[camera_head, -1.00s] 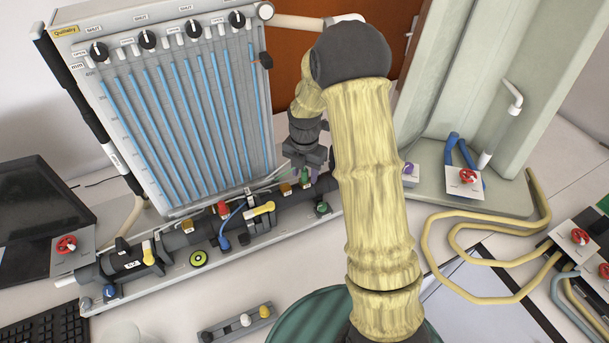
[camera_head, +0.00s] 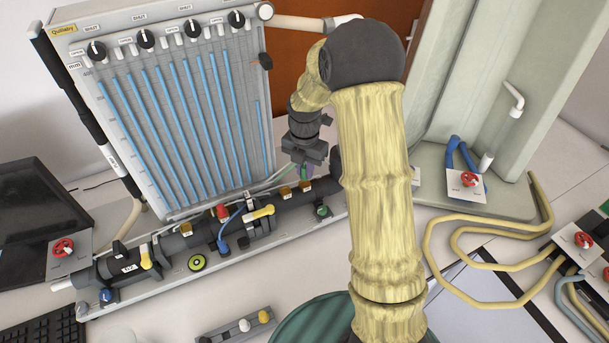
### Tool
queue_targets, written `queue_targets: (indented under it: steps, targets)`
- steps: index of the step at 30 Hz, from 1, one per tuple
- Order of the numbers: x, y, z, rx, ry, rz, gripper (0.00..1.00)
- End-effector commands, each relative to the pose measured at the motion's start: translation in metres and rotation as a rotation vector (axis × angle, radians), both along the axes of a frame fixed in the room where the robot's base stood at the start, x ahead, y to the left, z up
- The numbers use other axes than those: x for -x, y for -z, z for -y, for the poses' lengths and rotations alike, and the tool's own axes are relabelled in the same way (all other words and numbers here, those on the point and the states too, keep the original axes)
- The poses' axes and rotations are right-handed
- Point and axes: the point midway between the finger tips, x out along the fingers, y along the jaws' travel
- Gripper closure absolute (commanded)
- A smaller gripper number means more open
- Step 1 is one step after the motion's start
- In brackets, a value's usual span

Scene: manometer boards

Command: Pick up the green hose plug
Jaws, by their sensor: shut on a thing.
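The green hose plug (camera_head: 301,172) is a small green piece at the right end of the dark pipe, just in front of the manometer board's lower right corner. My gripper (camera_head: 304,166) points down from above and is shut on it, above the pipe. The jaws cover most of the plug. At this size I cannot tell whether its lower end is clear of the pipe.
The manometer board (camera_head: 165,125) with blue columns stands behind left. The dark pipe (camera_head: 183,240) carries brown, red, yellow and blue fittings close to my gripper. A thin pale hose runs beside the jaws. A yellow hose (camera_head: 480,303) loops on the table at right.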

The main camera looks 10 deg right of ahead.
Motion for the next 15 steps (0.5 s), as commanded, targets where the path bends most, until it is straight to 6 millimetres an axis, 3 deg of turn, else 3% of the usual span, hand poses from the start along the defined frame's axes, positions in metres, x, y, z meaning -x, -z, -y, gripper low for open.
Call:
queue_targets:
  steps: [2,8,15]
  targets:
    - [-0.001,-0.009,0.001,0.0,0.002,0.006,1.0]
    - [0.032,-0.007,-0.015,0.001,-0.002,0.002,1.0]
    - [0.084,-0.006,-0.04,0.001,-0.003,0.004,1.0]
